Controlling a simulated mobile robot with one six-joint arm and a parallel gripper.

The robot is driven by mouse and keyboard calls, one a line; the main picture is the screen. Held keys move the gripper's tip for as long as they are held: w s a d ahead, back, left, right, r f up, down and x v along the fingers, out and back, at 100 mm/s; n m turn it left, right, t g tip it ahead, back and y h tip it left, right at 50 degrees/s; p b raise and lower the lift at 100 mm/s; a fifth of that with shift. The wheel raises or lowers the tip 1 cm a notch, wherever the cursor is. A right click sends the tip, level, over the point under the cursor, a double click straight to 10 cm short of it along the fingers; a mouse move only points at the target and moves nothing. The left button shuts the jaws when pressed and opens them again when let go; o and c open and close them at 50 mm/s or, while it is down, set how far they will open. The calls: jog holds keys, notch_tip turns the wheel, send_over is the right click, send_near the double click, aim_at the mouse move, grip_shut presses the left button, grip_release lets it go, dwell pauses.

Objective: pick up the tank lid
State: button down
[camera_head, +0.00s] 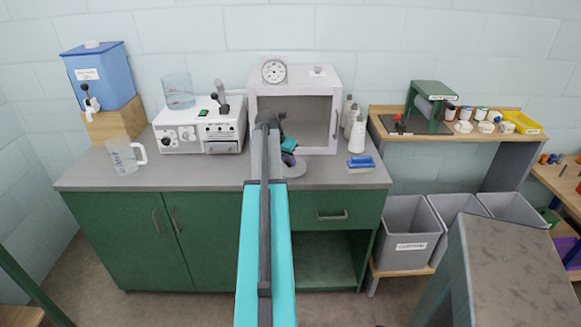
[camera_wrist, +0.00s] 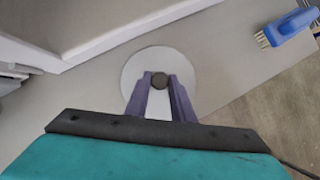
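The tank lid is a pale grey disc (camera_wrist: 135,68) with a dark round knob (camera_wrist: 159,80) at its middle. It lies on the counter, and part of its near side is hidden by my gripper. My gripper (camera_wrist: 159,78) has its two fingers apart, one on each side of the knob. I cannot tell whether they touch it. In the head view my gripper (camera_head: 288,158) is low over the lid (camera_head: 295,170), mostly hiding it, in front of the white cabinet.
The white cabinet (camera_head: 335,85) stands close behind the lid. A blue brush (camera_head: 360,164) lies to its right, and white bottles (camera_head: 357,135) stand behind the brush. A white machine (camera_head: 195,135) and clear jug (camera_head: 124,158) are left. The grey counter (camera_head: 200,173) is clear between.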

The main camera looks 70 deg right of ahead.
aim_at(288, 162)
jog(key=shift+r, duration=0.15)
jog(key=shift+r+b, duration=0.45)
jog(key=shift+r, duration=1)
jog(key=shift+a+r, duration=0.15)
jog(key=shift+a, duration=0.15)
jog(key=w+a+r+b, duration=0.1)
jog(key=a+b, duration=0.1)
jog(key=a, duration=1.3)
jog(key=shift+w+a+r, duration=0.2)
jog(key=shift+r, duration=0.05)
